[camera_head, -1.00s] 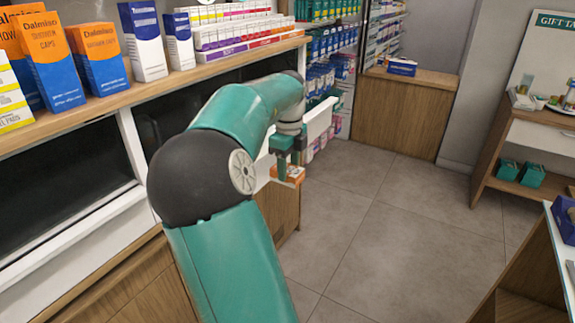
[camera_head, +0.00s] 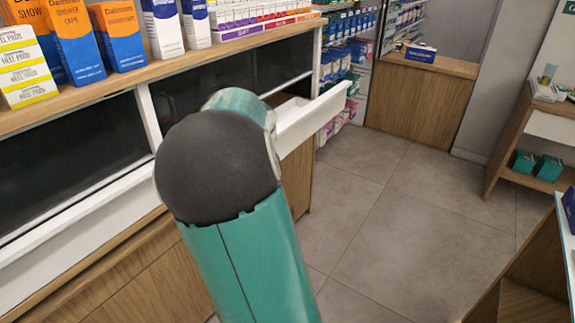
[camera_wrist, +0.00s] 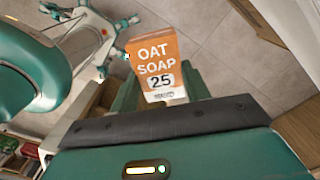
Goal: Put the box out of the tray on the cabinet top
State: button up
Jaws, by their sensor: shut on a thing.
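An orange and white box (camera_wrist: 158,55) marked "OAT SOAP 25" sits between the fingers of my gripper (camera_wrist: 162,92) in the wrist view. My gripper is shut on it, with the printed face towards the camera. In the head view the gripper and box are hidden behind my arm. A white pulled-out tray (camera_head: 318,118) juts from the cabinet beyond my arm; the part of its inside that shows looks empty. The wooden cabinet top (camera_head: 170,68) runs along the left, above dark panels.
Orange and blue boxes (camera_head: 118,38), yellow and white packs (camera_head: 25,70) and white and blue cartons (camera_head: 162,25) crowd the back of the cabinet top. Its front strip is bare. Grey floor (camera_head: 370,220) is open to the right. A wooden shelf unit (camera_head: 520,130) stands at far right.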

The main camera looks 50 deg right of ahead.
jog(key=w+a+f+n, duration=0.4)
jog(key=a+f+n, duration=0.4)
jog(key=a+f, duration=0.1)
jog(key=w+a+f+n, duration=0.5)
jog(key=a+f+n, duration=0.4)
jog(key=a+f, duration=0.1)
jog(key=w+a+f+n, duration=0.4)
jog(key=a+f+n, duration=0.5)
jog(key=a, duration=0.2)
jog(key=shift+w+a+f, duration=0.2)
jog(key=shift+a, duration=0.2)
jog(key=shift+r, duration=0.1)
